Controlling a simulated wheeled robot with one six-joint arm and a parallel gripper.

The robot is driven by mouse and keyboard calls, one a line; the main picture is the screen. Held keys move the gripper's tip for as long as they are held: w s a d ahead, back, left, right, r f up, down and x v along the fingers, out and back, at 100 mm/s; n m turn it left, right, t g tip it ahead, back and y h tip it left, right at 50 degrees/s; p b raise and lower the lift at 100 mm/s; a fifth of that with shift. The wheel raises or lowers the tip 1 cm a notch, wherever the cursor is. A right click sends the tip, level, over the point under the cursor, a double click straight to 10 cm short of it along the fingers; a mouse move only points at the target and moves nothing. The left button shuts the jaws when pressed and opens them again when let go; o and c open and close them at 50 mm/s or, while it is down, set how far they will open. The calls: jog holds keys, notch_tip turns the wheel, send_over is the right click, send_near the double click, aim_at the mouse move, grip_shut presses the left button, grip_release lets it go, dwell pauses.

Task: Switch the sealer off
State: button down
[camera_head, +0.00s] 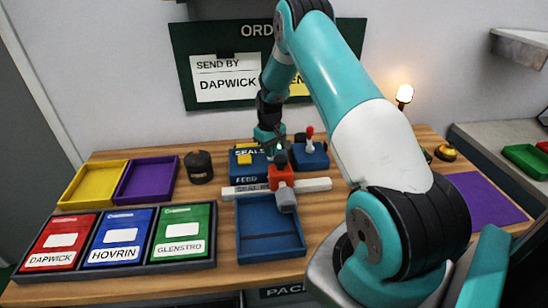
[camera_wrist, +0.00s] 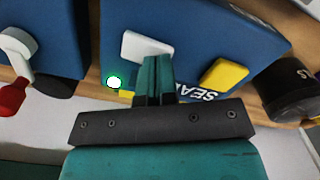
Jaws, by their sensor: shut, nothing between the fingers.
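The sealer (camera_head: 243,172) is a blue box with lettering beginning "SEAL", on the wooden bench. In the wrist view, the sealer (camera_wrist: 200,28) shows a white switch-like piece (camera_wrist: 147,46), a yellow square (camera_wrist: 225,75) and a lit green lamp (camera_wrist: 114,82). My gripper (camera_wrist: 156,62) is shut and empty, its fingertips close to the white piece; I cannot tell if they touch it. In the head view my gripper (camera_head: 277,150) is over the sealer's right part and partly hides it.
A blue box with a red-knobbed lever (camera_head: 310,132) stands right of the sealer. A red block (camera_head: 281,177) with a grey handle sits on a white bar (camera_head: 318,185) in front, above a blue tray (camera_head: 270,254). A black canister (camera_head: 199,167) is to the left.

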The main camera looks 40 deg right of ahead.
jog(key=shift+f, duration=0.3)
jog(key=shift+r, duration=0.2)
jog(key=shift+r+p, duration=2.15)
jog(key=shift+r, duration=1.25)
